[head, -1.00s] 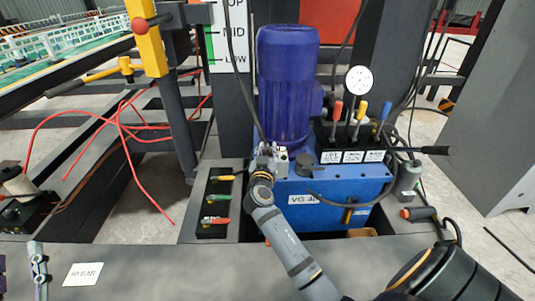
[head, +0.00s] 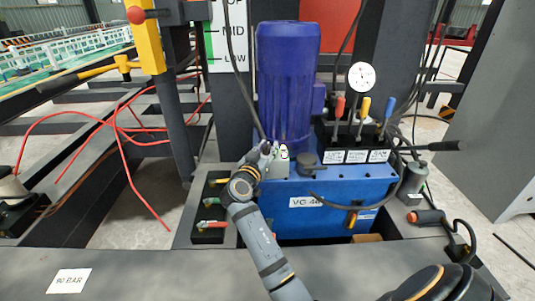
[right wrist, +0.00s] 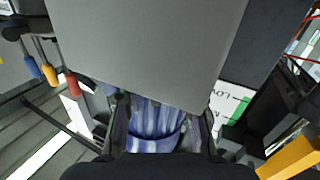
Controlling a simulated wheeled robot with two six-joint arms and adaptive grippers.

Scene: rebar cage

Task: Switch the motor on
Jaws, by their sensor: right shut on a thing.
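The blue motor (head: 288,85) stands upright on the blue tank (head: 335,200). A small grey switch box (head: 275,165) with a green and a dark mark sits at the foot of the motor, on the tank's left front. My right gripper (head: 260,152) is at this box and shut on it; the fingers partly cover it. In the right wrist view, a large grey face fills the top, and the motor (right wrist: 155,130) shows as ribbed blue between the fingers (right wrist: 160,125). The contact itself is hard to see. My left gripper is not in view.
Levers with red (head: 340,106), yellow (head: 365,105) and blue knobs stand right of the motor, under a round gauge (head: 361,76). A black tray (head: 209,236) with coloured handles is left of the tank. A card marked 90 BAR (head: 68,281) lies on the bench.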

